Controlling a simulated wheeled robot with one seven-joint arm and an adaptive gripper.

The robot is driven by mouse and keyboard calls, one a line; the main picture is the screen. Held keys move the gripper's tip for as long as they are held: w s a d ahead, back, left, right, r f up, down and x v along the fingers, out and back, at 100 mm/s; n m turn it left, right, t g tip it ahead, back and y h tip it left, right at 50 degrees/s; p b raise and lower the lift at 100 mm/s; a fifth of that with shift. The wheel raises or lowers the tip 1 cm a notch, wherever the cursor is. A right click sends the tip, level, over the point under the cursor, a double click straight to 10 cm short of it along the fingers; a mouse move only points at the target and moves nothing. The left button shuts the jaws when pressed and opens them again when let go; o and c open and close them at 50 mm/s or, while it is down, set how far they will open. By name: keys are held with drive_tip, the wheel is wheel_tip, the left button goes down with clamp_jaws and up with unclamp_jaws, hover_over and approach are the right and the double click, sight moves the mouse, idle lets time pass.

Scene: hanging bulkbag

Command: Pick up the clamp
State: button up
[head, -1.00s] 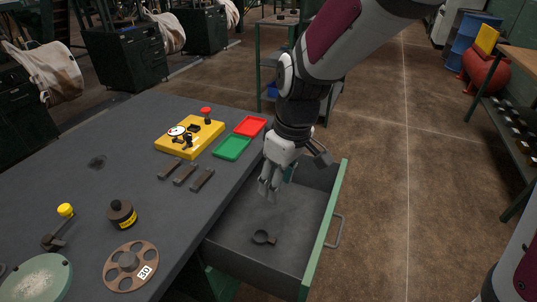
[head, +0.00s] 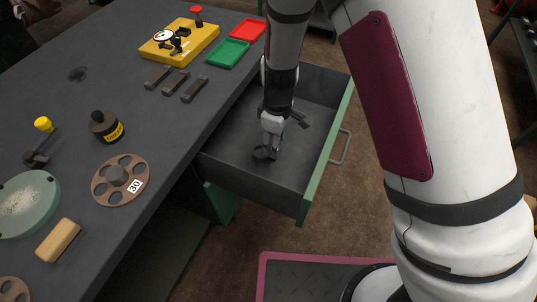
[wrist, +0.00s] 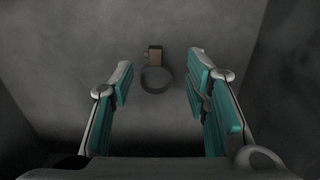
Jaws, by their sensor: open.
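The clamp (head: 261,153) is a small dark ring with a short block-shaped tab. It lies on the floor of the open drawer (head: 222,158). In the wrist view the clamp (wrist: 157,79) sits between and a little beyond the two teal-padded fingers, with its brownish tab pointing away. My gripper (head: 272,152) is down inside the drawer, right by the clamp, and partly hides it in the head view. In the wrist view my gripper (wrist: 158,85) is open, with clear space on both sides of the ring. No contact with the clamp shows.
The drawer has a green front (head: 328,155) with a grey handle (head: 343,147). The dark bench (head: 165,130) beside it carries a yellow fixture (head: 180,42), green (head: 227,54) and red (head: 247,29) trays, and several dark bars. The drawer floor around the clamp is clear.

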wheel_tip(320, 180, down, 2)
drive_tip(key=shift+f, duration=0.25)
drive_tip(key=f, duration=0.1)
drive_tip(key=f+b, duration=0.1)
drive_tip(key=w+f, duration=0.1)
drive_tip(key=f, duration=0.1)
drive_tip(key=shift+a, duration=0.35)
drive_tip(key=shift+f+b, duration=0.35)
drive_tip(key=shift+f, duration=0.2)
clamp_jaws()
